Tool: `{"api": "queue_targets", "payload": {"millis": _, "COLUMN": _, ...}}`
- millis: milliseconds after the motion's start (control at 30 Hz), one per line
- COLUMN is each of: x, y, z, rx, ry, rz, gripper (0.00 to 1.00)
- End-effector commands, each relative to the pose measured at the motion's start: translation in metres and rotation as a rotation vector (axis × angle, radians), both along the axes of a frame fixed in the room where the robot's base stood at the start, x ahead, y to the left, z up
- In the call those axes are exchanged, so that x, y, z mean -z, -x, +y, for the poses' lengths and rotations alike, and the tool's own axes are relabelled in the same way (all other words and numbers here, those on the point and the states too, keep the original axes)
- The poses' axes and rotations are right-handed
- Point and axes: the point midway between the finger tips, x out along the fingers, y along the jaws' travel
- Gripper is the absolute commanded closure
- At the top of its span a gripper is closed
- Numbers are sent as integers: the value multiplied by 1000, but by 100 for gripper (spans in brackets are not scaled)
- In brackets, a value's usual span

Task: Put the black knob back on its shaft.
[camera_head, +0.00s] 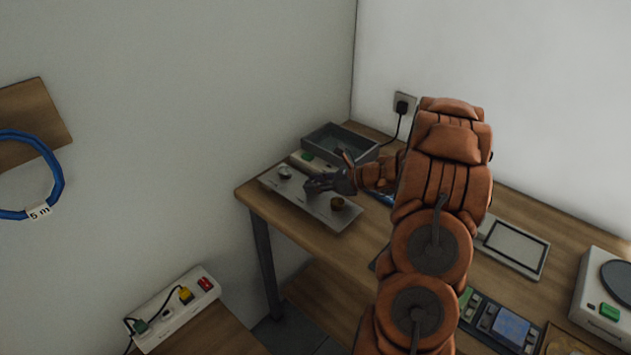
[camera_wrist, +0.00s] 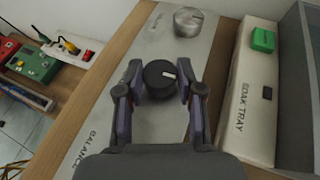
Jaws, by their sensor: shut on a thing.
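The black knob (camera_wrist: 160,77), with a white pointer mark, sits between the two fingers of my gripper (camera_wrist: 159,88) in the wrist view. The fingers are shut on its sides. It is over the middle of the pale grey panel (camera_wrist: 204,53), which is marked BALANCE. The shaft is hidden under the knob, so I cannot tell whether the knob is seated on it. In the head view my gripper (camera_head: 314,184) is low over the middle of the panel (camera_head: 345,217) and hides the black knob.
Beside the panel are a beige SOAK TRAY unit (camera_wrist: 248,90) with a green button and a grey bin (camera_head: 335,143). A power strip (camera_head: 178,308) lies lower left.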

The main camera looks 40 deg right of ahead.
Motion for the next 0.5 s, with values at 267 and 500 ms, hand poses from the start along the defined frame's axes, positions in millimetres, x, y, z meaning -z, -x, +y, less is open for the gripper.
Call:
{"api": "queue_targets", "payload": {"millis": 267, "x": 1, "y": 0, "z": 0, "rx": 1, "ry": 1, "rz": -1, "gripper": 91}}
{"api": "queue_targets", "payload": {"millis": 500, "x": 7, "y": 0, "z": 0, "rx": 1, "ry": 1, "rz": -1, "gripper": 91}}
